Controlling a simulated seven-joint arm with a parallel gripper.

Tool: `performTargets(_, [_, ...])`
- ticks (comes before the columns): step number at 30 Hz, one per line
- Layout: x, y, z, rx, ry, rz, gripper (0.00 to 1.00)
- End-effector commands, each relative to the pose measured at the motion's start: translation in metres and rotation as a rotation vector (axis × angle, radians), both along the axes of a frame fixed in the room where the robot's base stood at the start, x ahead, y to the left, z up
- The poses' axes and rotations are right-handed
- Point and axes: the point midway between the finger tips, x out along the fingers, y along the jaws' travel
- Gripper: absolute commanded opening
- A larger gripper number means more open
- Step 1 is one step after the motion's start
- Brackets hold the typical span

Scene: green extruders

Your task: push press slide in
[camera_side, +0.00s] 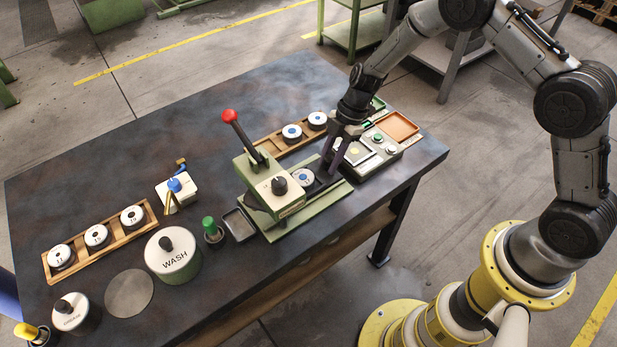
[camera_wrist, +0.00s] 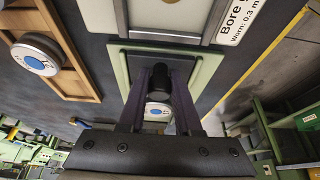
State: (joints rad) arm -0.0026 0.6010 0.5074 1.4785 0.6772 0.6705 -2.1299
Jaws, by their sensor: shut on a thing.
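The press (camera_side: 272,186) is a green and cream block with a black knob on top and a red-balled lever (camera_side: 229,116) tilted up to the left. Its green base (camera_side: 332,194) extends to the right. On that part, beside the press body, lies a slide carrying a white disc with a blue centre (camera_side: 302,176). My gripper (camera_side: 331,172) points down at the slide's right end. In the wrist view, its dark fingers (camera_wrist: 160,85) are closed around a black upright knob (camera_wrist: 160,77). A blue-centred disc (camera_wrist: 158,112) shows between the fingers. The slide's edges are partly hidden by the fingers.
A wooden rack with blue-centred discs (camera_side: 291,133) stands behind the press. A gauge box (camera_side: 372,150) sits close right of my gripper, with an orange tray (camera_side: 398,126) behind it. A small dark tray (camera_side: 239,224) and a green-topped bottle (camera_side: 212,232) are left of the press.

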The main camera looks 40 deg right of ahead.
Motion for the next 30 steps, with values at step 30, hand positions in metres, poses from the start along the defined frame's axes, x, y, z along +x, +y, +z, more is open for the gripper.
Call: performTargets(30, [0.0,0.048,0.0,0.001,-0.001,0.002,0.01])
